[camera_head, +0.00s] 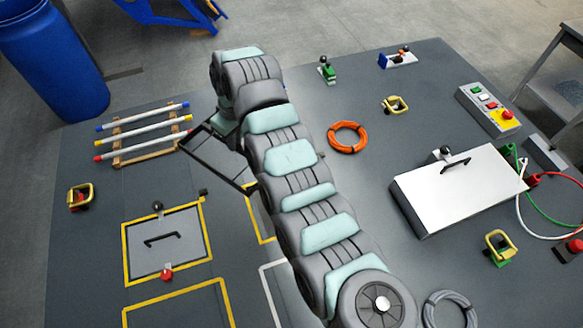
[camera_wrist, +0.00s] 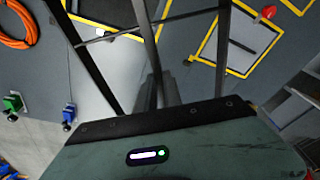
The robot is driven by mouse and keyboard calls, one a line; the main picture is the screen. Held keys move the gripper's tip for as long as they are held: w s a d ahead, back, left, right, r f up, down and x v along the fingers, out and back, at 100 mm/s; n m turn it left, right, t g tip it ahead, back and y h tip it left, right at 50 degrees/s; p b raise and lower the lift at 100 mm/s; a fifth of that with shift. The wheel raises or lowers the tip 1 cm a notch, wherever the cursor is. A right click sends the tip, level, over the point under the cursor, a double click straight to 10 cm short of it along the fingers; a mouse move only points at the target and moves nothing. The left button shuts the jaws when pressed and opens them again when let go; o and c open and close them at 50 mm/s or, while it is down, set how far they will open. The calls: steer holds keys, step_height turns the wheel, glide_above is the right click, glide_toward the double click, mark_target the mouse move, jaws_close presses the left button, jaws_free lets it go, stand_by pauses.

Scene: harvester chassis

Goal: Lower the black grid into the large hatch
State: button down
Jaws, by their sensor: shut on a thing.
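The black grid (camera_head: 216,153) is an open dark frame in the head view. It hangs tilted beside my arm, above the deck, with its right part hidden by the arm. In the wrist view its dark bars (camera_wrist: 83,50) run up from my gripper (camera_wrist: 160,92), which is shut on it. The fingertips are hidden in the head view. A yellow outline (camera_head: 252,216) lies on the deck below the grid's right end, mostly covered by the arm; I cannot tell if it is the large hatch. It seems to show between the bars in the wrist view (camera_wrist: 112,28).
A grey lid (camera_head: 180,226) with a black handle lies in a yellow frame at left. Striped rods on a wooden rack (camera_head: 145,134) stand near the grid's left. An orange hose coil (camera_head: 347,137) and a white lidded box (camera_head: 460,190) are on the right.

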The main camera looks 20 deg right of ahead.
steer(key=s+d+f+n+p, duration=0.3)
steer(key=s+d+f+n, duration=0.1)
steer(key=d+f+n, duration=0.1)
steer(key=s+d+f+n+g+p, duration=0.1)
steer(key=s+d+f+n+p, duration=0.3)
steer(key=d+f, duration=0.4)
steer(key=shift+s+f+n, duration=0.45)
steer(key=shift+f+n, duration=0.5)
steer(key=shift+n, duration=0.25)
steer(key=shift+d+f, duration=0.1)
step_height(320, 180, down, 9)
steer(key=b, duration=0.7)
steer(key=shift+r+b, duration=0.2)
steer(key=shift+b, duration=0.15)
steer(key=shift+f, duration=0.1)
steer(key=shift+f+b, duration=1.65)
steer(key=shift+c, duration=1)
jaws_free()
